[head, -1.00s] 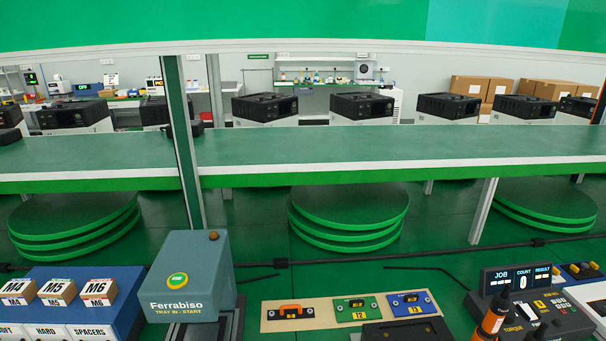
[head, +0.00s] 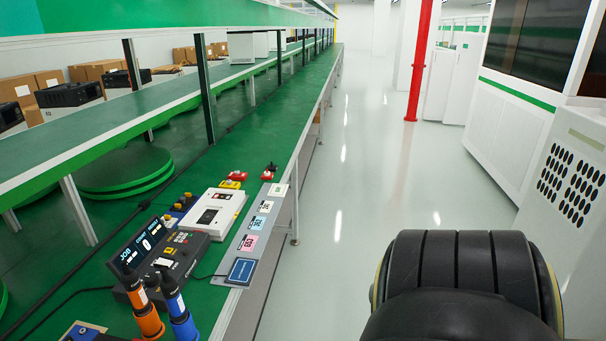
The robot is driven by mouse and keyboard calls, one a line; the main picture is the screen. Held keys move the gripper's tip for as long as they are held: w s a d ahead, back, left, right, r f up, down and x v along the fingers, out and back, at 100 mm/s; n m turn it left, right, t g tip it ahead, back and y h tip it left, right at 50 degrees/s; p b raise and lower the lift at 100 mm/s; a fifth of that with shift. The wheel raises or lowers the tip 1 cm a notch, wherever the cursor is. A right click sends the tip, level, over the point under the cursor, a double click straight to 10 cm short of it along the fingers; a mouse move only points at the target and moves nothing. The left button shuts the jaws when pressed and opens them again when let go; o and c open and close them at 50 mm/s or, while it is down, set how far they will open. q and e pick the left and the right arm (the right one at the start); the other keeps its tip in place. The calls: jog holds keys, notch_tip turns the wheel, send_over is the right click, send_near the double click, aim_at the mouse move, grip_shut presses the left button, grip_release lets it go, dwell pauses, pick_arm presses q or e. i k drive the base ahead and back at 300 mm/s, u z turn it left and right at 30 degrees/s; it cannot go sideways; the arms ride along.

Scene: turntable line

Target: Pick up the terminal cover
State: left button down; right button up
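I cannot pick out a terminal cover for certain in the head view. A white flat case (head: 213,212) with a dark window lies on the green bench, but I cannot tell whether it is related to the cover. Neither of my grippers is in view. A large black ribbed part at the bottom right looks like part of my own arm, with no fingers showing.
On the bench (head: 282,143) stand a job counter console (head: 160,256), an orange driver (head: 145,308), a blue driver (head: 179,314) and a grey strip with coloured labels (head: 258,228). Right of it is open pale floor (head: 370,170), with a red post (head: 418,70) and white machine cabinets (head: 535,85).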

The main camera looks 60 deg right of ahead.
aim_at(241, 177)
jog(key=z, duration=1.65)
